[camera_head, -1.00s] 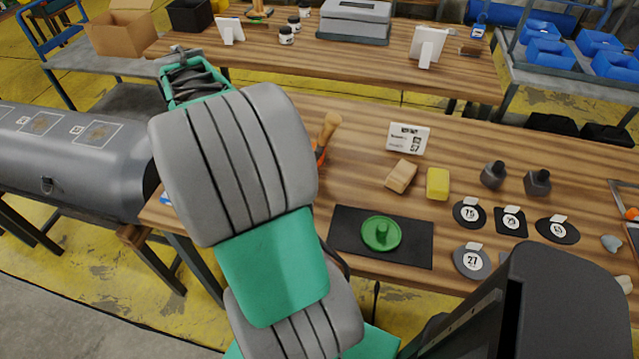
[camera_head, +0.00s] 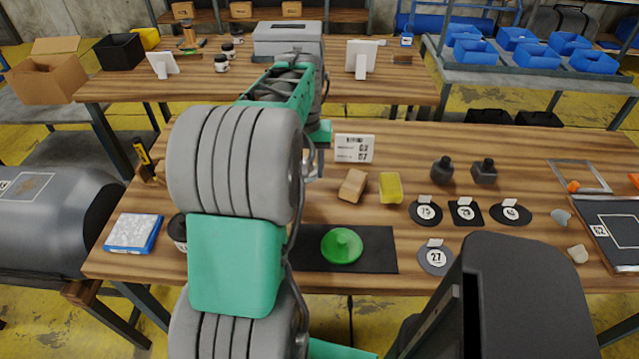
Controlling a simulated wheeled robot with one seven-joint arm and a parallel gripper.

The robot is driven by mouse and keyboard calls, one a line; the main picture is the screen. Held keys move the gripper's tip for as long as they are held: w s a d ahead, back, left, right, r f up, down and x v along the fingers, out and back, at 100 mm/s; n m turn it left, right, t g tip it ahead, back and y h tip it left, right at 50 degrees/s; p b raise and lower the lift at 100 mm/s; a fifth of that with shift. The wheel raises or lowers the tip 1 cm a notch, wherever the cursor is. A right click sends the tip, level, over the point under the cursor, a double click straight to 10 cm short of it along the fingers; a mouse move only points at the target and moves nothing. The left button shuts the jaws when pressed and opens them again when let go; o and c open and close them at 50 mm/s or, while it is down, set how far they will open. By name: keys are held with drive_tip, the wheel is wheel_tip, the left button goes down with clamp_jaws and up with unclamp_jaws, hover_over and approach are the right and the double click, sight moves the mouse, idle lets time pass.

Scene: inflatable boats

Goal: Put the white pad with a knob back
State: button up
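No white pad with a knob shows clearly. A green round pad with a knob (camera_head: 342,246) lies on a black mat (camera_head: 378,249) near the front edge of the workbench. My arm reaches up the picture left of the mat and bends down over the bench. The end of my arm, with my gripper (camera_head: 314,165), is mostly hidden behind my own arm links, left of the white label card (camera_head: 354,148). A small pale patch shows beside it, too small to identify. I cannot see the fingers well enough to tell whether they are open or hold anything.
A blue-and-white box (camera_head: 134,233) lies at the left bench end.

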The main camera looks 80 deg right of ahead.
sight(319, 195)
drive_tip(key=f, duration=0.1)
drive_tip(key=s+d+f, duration=0.1)
drive_tip(key=s+f, duration=0.1)
drive_tip(key=shift+d, duration=0.25)
drive_tip(key=shift+s+d+f, duration=0.1)
drive_tip(key=shift+s+f, duration=0.05)
drive_tip(key=shift+f, duration=0.85)
drive_tip(key=shift+s+d+f, duration=0.1)
drive_tip(key=shift+s+f, duration=0.05)
drive_tip(key=shift+f, duration=0.8)
drive_tip(key=shift+f, duration=0.2)
drive_tip(key=o, duration=1.3)
drive_tip(key=shift+r, duration=0.1)
